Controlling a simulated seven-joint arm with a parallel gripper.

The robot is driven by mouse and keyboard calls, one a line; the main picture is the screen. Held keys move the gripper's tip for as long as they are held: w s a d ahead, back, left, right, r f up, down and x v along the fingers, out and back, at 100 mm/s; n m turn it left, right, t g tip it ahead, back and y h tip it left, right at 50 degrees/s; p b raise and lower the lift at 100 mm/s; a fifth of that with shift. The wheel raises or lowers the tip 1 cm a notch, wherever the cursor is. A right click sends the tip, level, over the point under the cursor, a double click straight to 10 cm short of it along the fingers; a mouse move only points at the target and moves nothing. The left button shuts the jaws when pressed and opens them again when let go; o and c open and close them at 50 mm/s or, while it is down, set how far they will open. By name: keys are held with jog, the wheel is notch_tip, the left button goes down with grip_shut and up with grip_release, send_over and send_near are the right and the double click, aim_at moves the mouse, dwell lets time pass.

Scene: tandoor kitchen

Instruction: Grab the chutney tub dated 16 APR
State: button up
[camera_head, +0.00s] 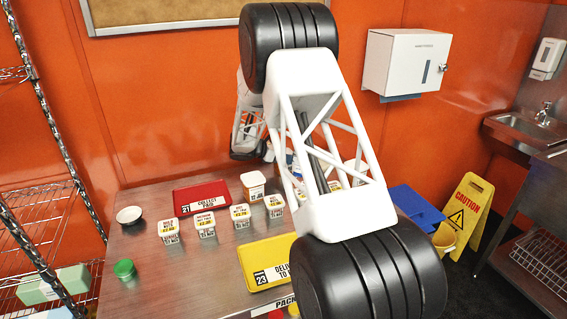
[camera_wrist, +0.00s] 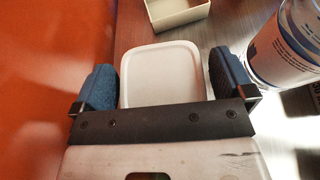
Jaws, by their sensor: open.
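In the wrist view, a white square-lidded tub (camera_wrist: 160,78) sits between the two blue finger pads of my gripper (camera_wrist: 161,62). The gripper is open, with a pad on each side of the tub; only its lid shows, so its date is hidden. In the head view, several small white labelled tubs stand in a row on the steel table, among them a left one (camera_head: 170,231), a middle one (camera_head: 205,225) and another (camera_head: 240,216). Their dates are too small to read. My arm hides the gripper's fingers there.
A red tray (camera_head: 179,208) and a yellow tray (camera_head: 250,259) lie on the table. A white bowl (camera_head: 129,215) and a green-topped item (camera_head: 124,269) are at left. In the wrist view, a labelled cylinder (camera_wrist: 285,50) stands close right, and an open beige box (camera_wrist: 178,18) lies beyond the tub.

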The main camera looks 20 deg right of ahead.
jog(key=c, duration=1)
jog(key=shift+o, duration=0.2)
jog(key=shift+r, duration=0.15)
jog(key=shift+r, duration=4.9)
